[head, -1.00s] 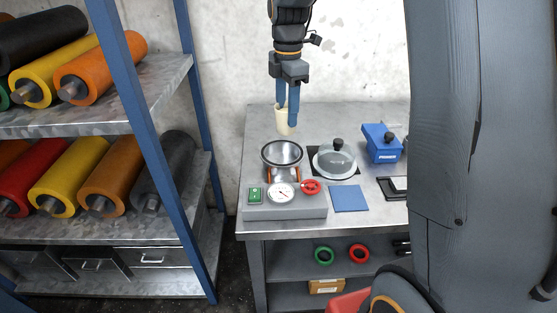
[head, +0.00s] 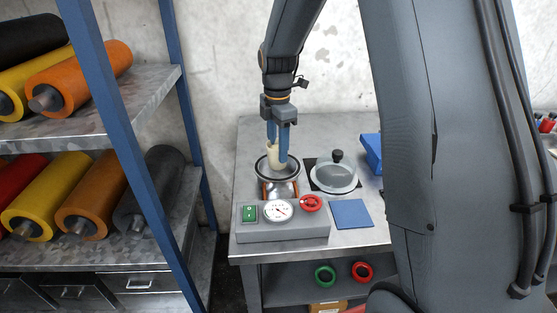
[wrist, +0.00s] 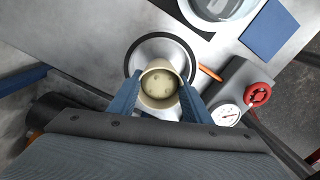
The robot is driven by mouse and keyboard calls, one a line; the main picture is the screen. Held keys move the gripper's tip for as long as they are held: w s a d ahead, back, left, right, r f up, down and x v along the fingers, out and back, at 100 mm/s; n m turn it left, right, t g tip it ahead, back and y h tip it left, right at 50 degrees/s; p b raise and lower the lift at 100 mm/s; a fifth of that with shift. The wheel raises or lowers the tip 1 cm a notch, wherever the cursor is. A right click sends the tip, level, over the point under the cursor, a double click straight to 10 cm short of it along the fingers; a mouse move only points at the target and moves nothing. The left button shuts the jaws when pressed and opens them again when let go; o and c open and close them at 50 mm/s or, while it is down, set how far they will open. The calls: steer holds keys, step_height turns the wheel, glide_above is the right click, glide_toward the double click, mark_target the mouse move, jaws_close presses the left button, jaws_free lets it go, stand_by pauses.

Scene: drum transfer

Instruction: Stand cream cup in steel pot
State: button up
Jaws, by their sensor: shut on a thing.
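The cream cup (wrist: 159,88) is upright between the blue fingers of my gripper (wrist: 157,100), which is shut on it. In the head view the cup (head: 273,158) is at the mouth of the steel pot, partly behind a finger of my gripper (head: 277,160). In the wrist view the pot's rim (wrist: 133,62) surrounds much of the cup. I cannot tell whether the cup touches the pot's bottom.
A glass lid (head: 335,175) with a dark knob lies right of the pot. The grey control unit (head: 283,228) has a gauge, a green switch and a red knob. A blue square (head: 351,213) and a blue box (head: 371,152) are farther right. A shelf post (head: 120,130) stands left.

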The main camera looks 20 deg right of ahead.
steer(key=shift+f+p, duration=0.5)
steer(key=shift+f, duration=1.7)
steer(key=shift+f, duration=0.1)
steer(key=o, duration=1.2)
steer(key=shift+c, duration=0.2)
step_height(320, 180, up, 12)
steer(key=b, duration=0.3)
